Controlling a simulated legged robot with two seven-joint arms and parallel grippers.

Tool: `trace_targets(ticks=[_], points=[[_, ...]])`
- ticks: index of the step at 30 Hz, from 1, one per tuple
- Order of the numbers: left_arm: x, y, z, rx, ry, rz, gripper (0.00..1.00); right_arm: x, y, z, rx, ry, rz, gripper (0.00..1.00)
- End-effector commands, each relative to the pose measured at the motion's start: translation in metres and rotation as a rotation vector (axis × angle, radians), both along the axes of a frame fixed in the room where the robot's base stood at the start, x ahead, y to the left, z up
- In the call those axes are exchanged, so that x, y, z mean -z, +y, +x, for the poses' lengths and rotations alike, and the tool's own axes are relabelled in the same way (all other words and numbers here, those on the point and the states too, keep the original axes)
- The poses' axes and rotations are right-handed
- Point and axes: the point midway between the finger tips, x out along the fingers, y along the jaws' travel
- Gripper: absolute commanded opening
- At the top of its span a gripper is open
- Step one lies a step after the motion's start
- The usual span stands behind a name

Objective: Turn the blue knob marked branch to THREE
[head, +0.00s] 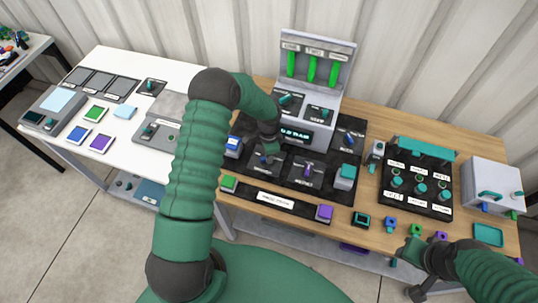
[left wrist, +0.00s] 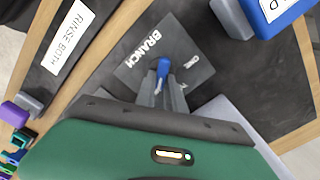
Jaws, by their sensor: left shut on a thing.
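The blue knob (left wrist: 163,68) sits on a dark square plate (left wrist: 180,42) lettered BRANCH in the left wrist view. A small ONE mark shows to the right of the knob; the other position marks are hidden or too small to read. My left gripper (left wrist: 166,85) is shut on the knob, with a grey finger on either side of it. In the head view my left gripper (head: 266,150) reaches down to the middle panel, and its arm hides part of it. My right gripper (head: 418,268) is at the lower right, off the front edge of the table; its jaws are unclear.
A grey stand with green tubes (head: 316,62) rises behind the panel. A valve board (head: 418,182) and white box (head: 492,185) stand to the right.

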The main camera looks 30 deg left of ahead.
Motion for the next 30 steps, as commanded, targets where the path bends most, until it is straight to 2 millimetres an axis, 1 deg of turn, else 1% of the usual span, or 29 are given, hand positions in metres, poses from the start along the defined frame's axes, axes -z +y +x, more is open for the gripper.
trace_targets(ticks=[1,7,21,22,25,26,30], points=[[-0.0038,0.0022,0.0047,0.017,-0.013,0.004,0.00,-0.0003,0.0000,0.0000,0.000,0.000,0.000,0.36],[-0.0042,0.0020,0.0048,0.066,-0.014,0.004,0.00,-0.0002,0.0000,0.0000,0.000,0.000,0.000,0.36],[-0.0048,0.0024,0.0054,0.079,-0.015,0.006,0.00,-0.0003,0.0000,-0.0001,0.000,0.000,0.000,0.36],[-0.0048,0.0024,0.0054,0.079,-0.015,0.006,0.18,-0.0003,0.0000,-0.0001,0.000,0.000,0.000,0.36],[-0.0041,0.0020,0.0045,0.079,-0.013,0.005,0.31,-0.0002,0.0000,0.0000,0.000,0.000,0.000,0.36],[-0.0037,0.0018,0.0041,0.079,-0.012,0.005,0.35,-0.0002,0.0000,0.0000,0.000,0.000,0.000,0.36],[-0.0022,0.0010,0.0027,0.078,-0.008,0.004,0.35,0.0001,0.0000,0.0000,0.000,0.000,0.000,0.36]])
